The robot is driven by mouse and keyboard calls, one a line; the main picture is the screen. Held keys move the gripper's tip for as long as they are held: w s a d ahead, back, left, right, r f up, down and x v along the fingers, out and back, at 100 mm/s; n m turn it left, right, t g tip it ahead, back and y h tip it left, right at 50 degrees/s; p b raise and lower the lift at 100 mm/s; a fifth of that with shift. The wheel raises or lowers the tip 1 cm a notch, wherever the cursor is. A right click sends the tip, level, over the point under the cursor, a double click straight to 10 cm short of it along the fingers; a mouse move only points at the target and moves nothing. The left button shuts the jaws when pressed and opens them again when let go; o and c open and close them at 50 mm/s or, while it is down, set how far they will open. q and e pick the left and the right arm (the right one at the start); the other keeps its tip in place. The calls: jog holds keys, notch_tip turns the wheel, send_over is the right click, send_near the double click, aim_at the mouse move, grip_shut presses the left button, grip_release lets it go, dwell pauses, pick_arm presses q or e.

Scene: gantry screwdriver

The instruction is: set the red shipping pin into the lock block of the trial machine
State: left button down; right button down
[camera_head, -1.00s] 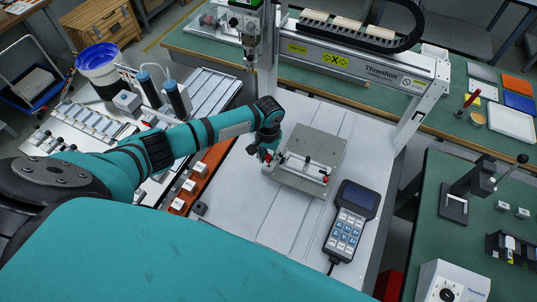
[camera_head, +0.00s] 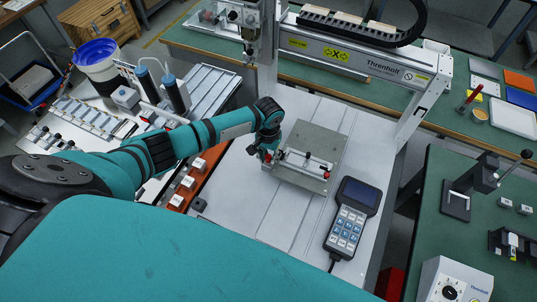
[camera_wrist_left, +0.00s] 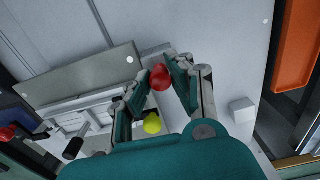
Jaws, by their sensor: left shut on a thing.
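My left gripper (camera_head: 266,156) is at the left end of the grey fixture plate (camera_head: 322,142) on the machine bed. In the left wrist view my left gripper (camera_wrist_left: 163,82) is shut on the red pin (camera_wrist_left: 160,76), whose rounded red head shows between the fingertips. A yellow round piece (camera_wrist_left: 152,123) shows below it, between the fingers. A pale clamp bar lies across the plate, with a red knob (camera_head: 328,174) at its right end. I cannot make out the lock block's hole or whether the pin is in it; the fingers hide that spot. My right gripper is not in view.
A handheld keypad (camera_head: 349,220) lies on the bed to the right. The gantry beam (camera_head: 370,62) spans the back. An orange rail (camera_head: 208,163) with white blocks runs left of the bed. The bed in front of the plate is mostly clear.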

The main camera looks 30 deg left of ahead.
pick_arm(q)
jog(key=shift+f, duration=0.2)
jog(key=c, duration=1.1)
grip_release()
